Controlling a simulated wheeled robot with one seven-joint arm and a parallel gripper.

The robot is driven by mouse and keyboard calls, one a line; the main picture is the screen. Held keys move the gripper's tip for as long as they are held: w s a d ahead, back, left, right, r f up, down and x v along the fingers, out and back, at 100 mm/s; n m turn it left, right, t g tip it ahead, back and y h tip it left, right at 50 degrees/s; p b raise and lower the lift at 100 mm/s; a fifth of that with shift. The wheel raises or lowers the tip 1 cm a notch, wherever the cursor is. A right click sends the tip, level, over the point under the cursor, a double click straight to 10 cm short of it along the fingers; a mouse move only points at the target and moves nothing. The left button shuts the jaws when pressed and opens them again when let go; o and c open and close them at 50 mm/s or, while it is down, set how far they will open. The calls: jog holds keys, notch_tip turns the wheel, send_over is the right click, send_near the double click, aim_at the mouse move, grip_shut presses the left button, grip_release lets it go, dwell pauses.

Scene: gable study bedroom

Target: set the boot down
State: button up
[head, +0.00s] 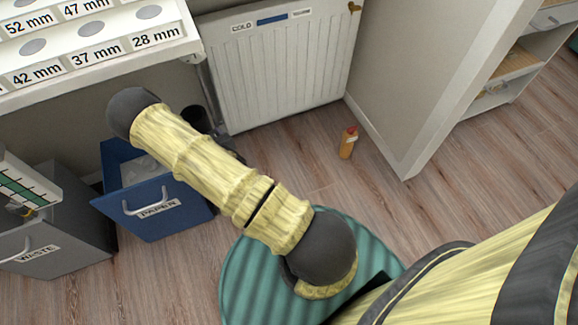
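No boot can be made out with certainty in the head view. A dark shape (197,119) shows partly behind my arm, below the white counter; I cannot tell whether it is the boot or something else. My arm reaches from the lower right up to a dark joint at the upper left. My gripper is not visible, so its state and anything it holds are hidden.
A blue drawer labelled PAPER (160,222) stands open beside a grey WASTE unit (60,245). A white radiator (285,70) is behind. An orange bottle (348,143) stands on the wooden floor (455,225). A teal ribbed round surface (250,285) lies below my arm. The right floor is clear.

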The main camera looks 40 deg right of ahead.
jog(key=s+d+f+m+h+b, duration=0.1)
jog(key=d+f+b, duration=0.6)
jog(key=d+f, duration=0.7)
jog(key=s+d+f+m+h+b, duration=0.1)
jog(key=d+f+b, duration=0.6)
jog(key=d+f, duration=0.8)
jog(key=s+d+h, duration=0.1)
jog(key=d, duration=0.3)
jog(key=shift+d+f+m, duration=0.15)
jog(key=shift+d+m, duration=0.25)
jog(key=shift+b, duration=0.3)
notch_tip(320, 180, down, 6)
jog(key=b, duration=0.4)
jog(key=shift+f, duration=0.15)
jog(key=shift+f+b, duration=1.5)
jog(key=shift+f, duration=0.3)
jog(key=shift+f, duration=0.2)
